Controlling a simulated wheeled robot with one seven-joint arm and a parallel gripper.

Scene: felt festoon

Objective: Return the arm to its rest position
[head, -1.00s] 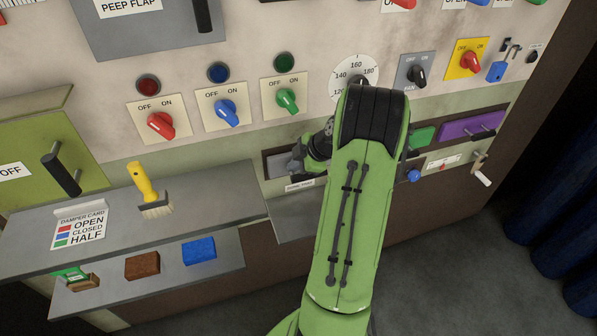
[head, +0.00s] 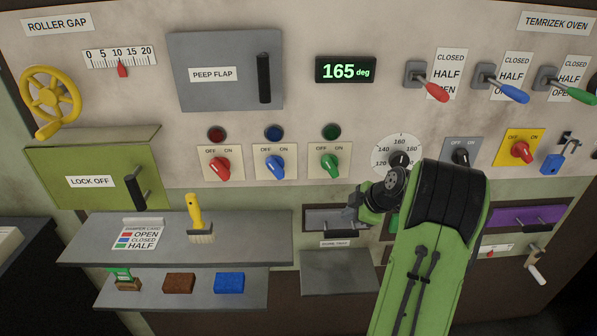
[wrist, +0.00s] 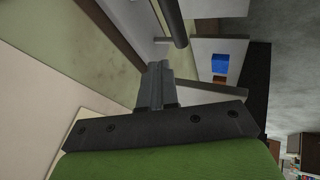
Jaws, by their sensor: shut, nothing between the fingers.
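My green arm rises from the lower right of the head view and bends at a black joint. Its gripper (head: 354,207) is small and partly hidden there, pointing left in front of the panel, near the right end of the grey crumb drawer (head: 318,216). In the wrist view the gripper's fingers (wrist: 155,85) are together with nothing between them. A dark bar (wrist: 173,22) lies just beyond them in that view.
The dial (head: 398,146) and green knob (head: 330,161) are close above my gripper. The shelf (head: 262,240) with a yellow brush (head: 196,212) juts out at left, above a lower shelf with a blue block (head: 229,282). Levers (head: 433,89) stick out upper right.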

